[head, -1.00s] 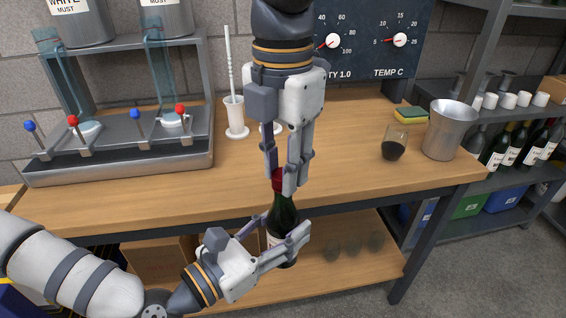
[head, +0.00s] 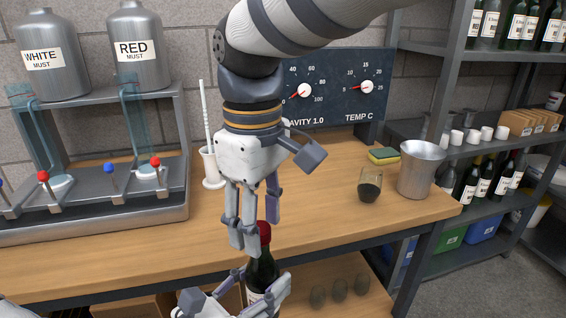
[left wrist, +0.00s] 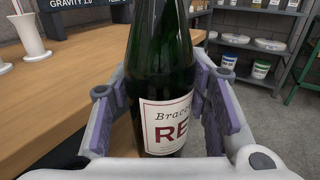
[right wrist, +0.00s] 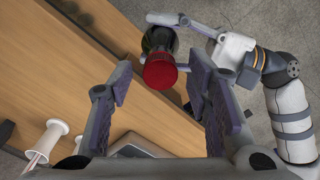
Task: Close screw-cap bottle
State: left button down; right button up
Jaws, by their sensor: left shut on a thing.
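A dark green wine bottle (head: 262,272) stands upright just off the workbench's front edge. Its cream label with red lettering shows in the left wrist view (left wrist: 168,122). My left gripper (head: 262,290) is shut around the bottle's body. A red cap (head: 264,231) sits on the bottle's mouth; its round top shows in the right wrist view (right wrist: 160,70). I cannot tell how tight it is. My right gripper (head: 257,222) points down just above the cap. Its fingers are spread, with the cap beyond and between the fingertips, seemingly untouched.
The wooden bench (head: 310,205) lies behind the bottle, with a glass of dark wine (head: 369,190), a metal bucket (head: 420,170) and a sponge (head: 383,156) at right. A metal filler stand (head: 100,215) is at left. Several glasses (head: 339,290) stand on the lower shelf.

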jog(key=shift+r, duration=2.25)
jog(key=shift+c, duration=0.4)
jog(key=shift+s+a+n, duration=0.15)
jog(key=shift+s+n, duration=0.1)
jog(key=shift+n, duration=0.65)
jog(key=n, duration=0.2)
jog(key=r+n, duration=0.1)
jog(key=n, duration=0.3)
jog(key=shift+s+a+r+n, duration=0.2)
jog(key=shift+s+r+n, duration=0.1)
jog(key=shift+n, duration=0.1)
jog(key=n, duration=0.1)
jog(key=r+n, duration=0.1)
jog(key=n, duration=0.1)
jog(key=w+n, duration=0.1)
jog(key=shift+d+r, duration=0.25)
jog(key=shift+r, duration=0.05)
jog(key=shift+d+r+n, duration=0.1)
jog(key=shift+r+n, duration=0.1)
jog(key=shift+n, duration=0.4)
